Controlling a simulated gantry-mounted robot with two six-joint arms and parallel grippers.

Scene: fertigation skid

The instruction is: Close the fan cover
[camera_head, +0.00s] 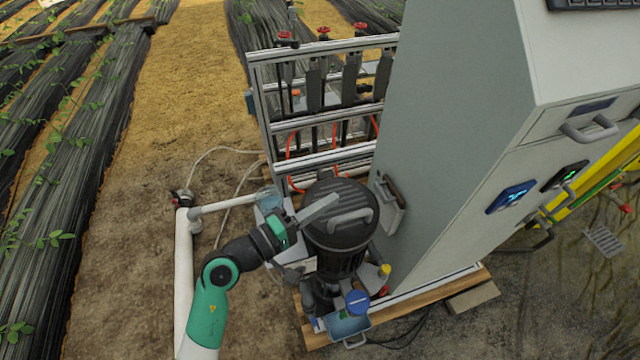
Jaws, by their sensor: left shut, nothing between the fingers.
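The fan cover appears to be the black round cap (345,243) with a grey bar handle (351,222) on top of the upright dark motor (340,268). It lies over the motor's top end; I cannot tell whether it is fully seated. My left gripper (333,200) comes from the lower left, its pale fingers shut and empty, reaching over the cap's upper left part, left of the handle. Whether the fingers touch the cap is unclear, and they hide part of its left edge. My right gripper is out of view.
A tall grey cabinet (450,130) stands close on the right, with a small grey hood (390,205) on its side. A metal frame (320,165) with valves is behind. A blue-capped part (358,302) sits in front. White pipes (184,260) run left; open soil lies beyond.

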